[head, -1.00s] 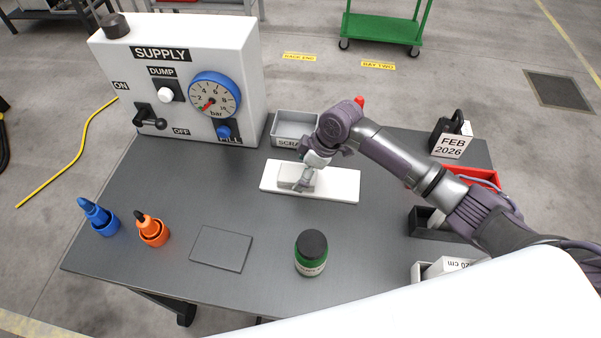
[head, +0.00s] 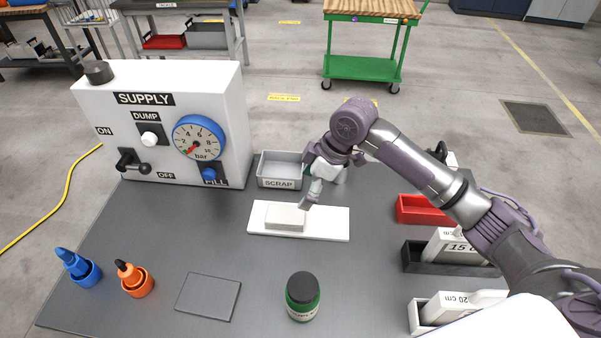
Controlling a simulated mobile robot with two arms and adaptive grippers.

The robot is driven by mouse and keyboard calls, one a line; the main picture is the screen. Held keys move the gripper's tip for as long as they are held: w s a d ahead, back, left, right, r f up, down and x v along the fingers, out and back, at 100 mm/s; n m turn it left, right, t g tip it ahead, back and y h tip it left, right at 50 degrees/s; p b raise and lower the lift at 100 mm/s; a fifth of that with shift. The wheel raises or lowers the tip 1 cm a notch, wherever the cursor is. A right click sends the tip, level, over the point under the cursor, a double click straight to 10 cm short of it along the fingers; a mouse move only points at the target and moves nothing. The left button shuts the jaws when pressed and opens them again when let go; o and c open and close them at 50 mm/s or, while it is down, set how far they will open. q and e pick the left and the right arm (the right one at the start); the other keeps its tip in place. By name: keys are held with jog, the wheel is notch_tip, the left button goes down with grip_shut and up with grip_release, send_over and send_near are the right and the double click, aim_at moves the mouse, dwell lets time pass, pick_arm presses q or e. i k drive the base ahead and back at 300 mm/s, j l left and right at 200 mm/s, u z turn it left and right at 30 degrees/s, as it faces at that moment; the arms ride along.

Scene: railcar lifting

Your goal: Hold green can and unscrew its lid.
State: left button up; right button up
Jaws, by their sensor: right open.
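The green can (head: 303,307) stands upright on the grey table near its front edge, with a black lid (head: 302,286) on top. My right gripper (head: 311,198) is open, beyond the can and well apart from it. Its fingers hang over the right end of a pale block on a white board; whether they touch the block I cannot tell. My left gripper is not in view.
The pale block (head: 286,216) lies on the white board (head: 330,223). A grey scrap bin (head: 280,182) and the supply box (head: 100,110) stand behind. Blue (head: 80,270) and orange (head: 137,284) bottles stand left, a dark flat plate (head: 208,296) nearer. Bins line the right.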

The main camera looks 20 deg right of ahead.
aim_at(302, 314)
jog(key=k+j, duration=0.3)
jog(key=k, duration=0.15)
jog(key=k+j, duration=0.3)
jog(key=k, duration=0.15)
jog(key=k+j, duration=0.25)
jog(key=k, duration=0.25)
